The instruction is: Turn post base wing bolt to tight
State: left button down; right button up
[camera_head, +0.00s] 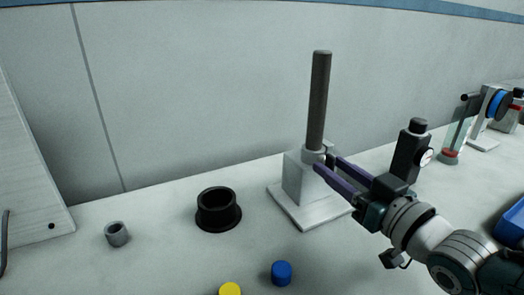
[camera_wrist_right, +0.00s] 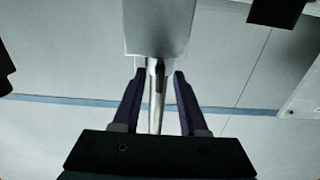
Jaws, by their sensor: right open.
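The post (camera_head: 319,100) is a dark upright rod standing in a pale collar on a white base block (camera_head: 298,178) with a flat plate. In the right wrist view the block (camera_wrist_right: 158,30) is at the top and the post (camera_wrist_right: 155,120) runs down behind the fingers. My right gripper (camera_head: 324,164) is at the collar, its purple fingers apart. In the right wrist view the open fingers (camera_wrist_right: 157,77) stand on both sides of a small dark upright piece (camera_wrist_right: 160,74), seemingly the wing bolt. I cannot tell whether they touch it. My left gripper is out of view.
A black flanged cup (camera_head: 218,212), a small grey ring (camera_head: 117,234), a blue cap (camera_head: 281,273) and a yellow cap (camera_head: 230,289) are on the bench left of my arm. A blue bin (camera_head: 511,226) is at the right edge. A wall (camera_head: 190,90) stands behind.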

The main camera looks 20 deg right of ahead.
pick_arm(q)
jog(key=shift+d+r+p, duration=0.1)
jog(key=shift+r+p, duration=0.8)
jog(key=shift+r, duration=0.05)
pick_arm(e)
jog(key=s, duration=1)
jog(key=shift+d, duration=0.4)
jog(key=shift+a+r, duration=0.1)
jog(key=s+a+r+g+p, duration=0.3)
jog(key=a+g+p, duration=0.3)
jog(key=a+p, duration=0.2)
jog(key=s+a+r+n+g+h+p, duration=0.1)
jog(key=s+a+r+g+p, duration=0.1)
jog(key=s+r+g+p, duration=0.85)
pick_arm(q)
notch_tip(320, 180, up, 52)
jog(key=p, duration=3.4)
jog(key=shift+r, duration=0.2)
pick_arm(e)
jog(key=s+r+t, duration=0.2)
jog(key=s+r, duration=0.1)
jog(key=r, duration=3.4)
jog(key=shift+a+r, duration=0.15)
